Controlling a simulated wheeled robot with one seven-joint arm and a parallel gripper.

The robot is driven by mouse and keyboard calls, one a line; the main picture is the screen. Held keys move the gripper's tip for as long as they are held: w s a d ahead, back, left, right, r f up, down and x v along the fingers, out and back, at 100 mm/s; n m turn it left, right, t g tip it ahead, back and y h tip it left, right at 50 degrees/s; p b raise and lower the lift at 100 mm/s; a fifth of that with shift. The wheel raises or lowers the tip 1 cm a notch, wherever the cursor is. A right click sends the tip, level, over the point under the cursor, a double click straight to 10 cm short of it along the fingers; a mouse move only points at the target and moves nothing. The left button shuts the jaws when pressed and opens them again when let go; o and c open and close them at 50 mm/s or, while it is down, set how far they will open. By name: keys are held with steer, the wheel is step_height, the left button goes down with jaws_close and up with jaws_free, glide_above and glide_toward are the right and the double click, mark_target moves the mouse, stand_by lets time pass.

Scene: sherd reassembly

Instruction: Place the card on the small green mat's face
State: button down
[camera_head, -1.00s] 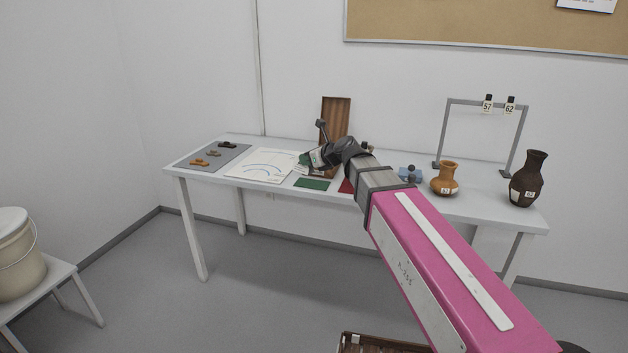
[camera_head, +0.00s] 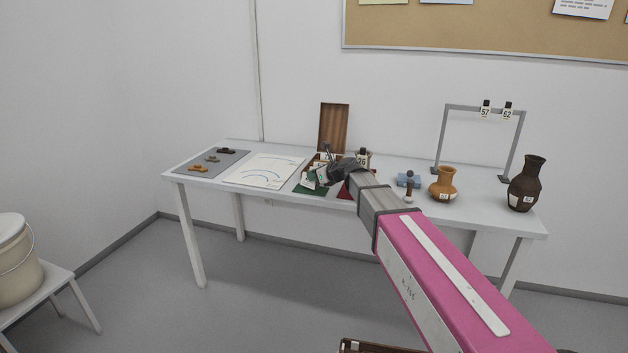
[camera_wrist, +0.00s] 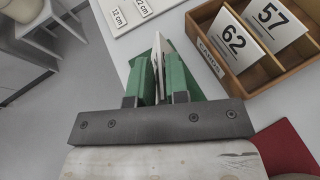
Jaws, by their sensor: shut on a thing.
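My gripper (camera_wrist: 161,82) is shut on a thin white card (camera_wrist: 158,60), seen almost edge-on between its two green finger pads. In the head view my gripper (camera_head: 320,177) is low over the table, and the card (camera_head: 310,178) shows as a small white patch. Its writing cannot be read. The small green mat (camera_head: 301,191) lies flat under and just in front of the gripper, partly hidden by it. In the wrist view, the mat shows behind the fingers. I cannot tell whether the card touches the mat.
A wooden card box (camera_wrist: 246,86) holding cards 62 and 57 stands right of the fingers. A red mat (camera_wrist: 285,148) lies nearer on the right. A white drawing sheet (camera_head: 262,169) lies left of the green mat. Jugs (camera_head: 443,184) stand further right.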

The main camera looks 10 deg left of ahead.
steer(key=shift+f, duration=0.85)
steer(key=c, duration=1.1)
jaws_free()
steer(key=shift+d, duration=0.1)
steer(key=v, duration=1.2)
steer(key=shift+s, duration=0.1)
